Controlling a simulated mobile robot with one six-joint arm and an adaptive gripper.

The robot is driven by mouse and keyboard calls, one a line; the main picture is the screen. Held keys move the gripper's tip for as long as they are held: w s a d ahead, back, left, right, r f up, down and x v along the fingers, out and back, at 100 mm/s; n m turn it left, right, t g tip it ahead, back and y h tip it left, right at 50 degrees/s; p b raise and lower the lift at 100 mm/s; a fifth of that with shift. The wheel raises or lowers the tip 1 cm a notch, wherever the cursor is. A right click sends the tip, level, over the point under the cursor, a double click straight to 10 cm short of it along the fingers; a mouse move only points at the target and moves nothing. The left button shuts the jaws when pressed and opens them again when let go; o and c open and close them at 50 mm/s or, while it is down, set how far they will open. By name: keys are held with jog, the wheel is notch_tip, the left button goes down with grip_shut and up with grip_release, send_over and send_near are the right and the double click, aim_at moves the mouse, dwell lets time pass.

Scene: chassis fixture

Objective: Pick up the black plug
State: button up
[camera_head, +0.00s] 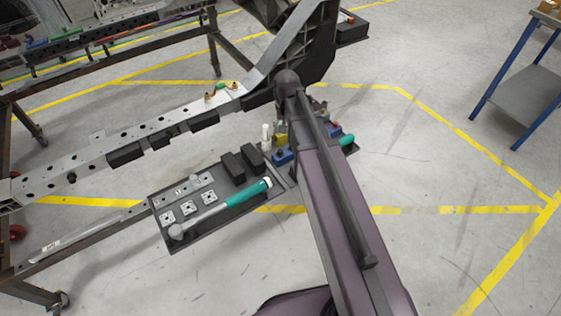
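I cannot clearly pick out the black plug. A small dark round piece (72,178) on the side of the grey chassis rail (98,160) may be a plug or just a hole. Two black blocks, one on the left (232,166) and one on the right (253,157), stand at the back right of the dark tray (225,222). My arm reaches up from the bottom right to the chassis, and its bulk hides the area behind it. My gripper does not show clearly, so I see neither its fingers nor anything in them.
The tray also holds a teal-handled hammer (222,209) and several square metal plates. Blue and yellow parts (283,154) and a white bottle (266,136) crowd beside my arm. A blue-legged table (518,80) stands at far right. The floor at right is clear.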

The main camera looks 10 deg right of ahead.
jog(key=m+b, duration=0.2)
jog(key=b, duration=0.2)
send_over(280, 150)
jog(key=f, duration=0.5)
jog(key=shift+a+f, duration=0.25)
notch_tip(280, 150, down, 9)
jog(key=b, duration=0.8)
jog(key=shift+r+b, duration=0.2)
jog(key=shift+b, duration=0.15)
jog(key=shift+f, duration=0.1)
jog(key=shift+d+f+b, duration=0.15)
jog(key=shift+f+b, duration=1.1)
jog(key=shift+b, duration=0.1)
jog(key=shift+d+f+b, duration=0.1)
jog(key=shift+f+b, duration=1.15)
jog(key=shift+b, duration=0.05)
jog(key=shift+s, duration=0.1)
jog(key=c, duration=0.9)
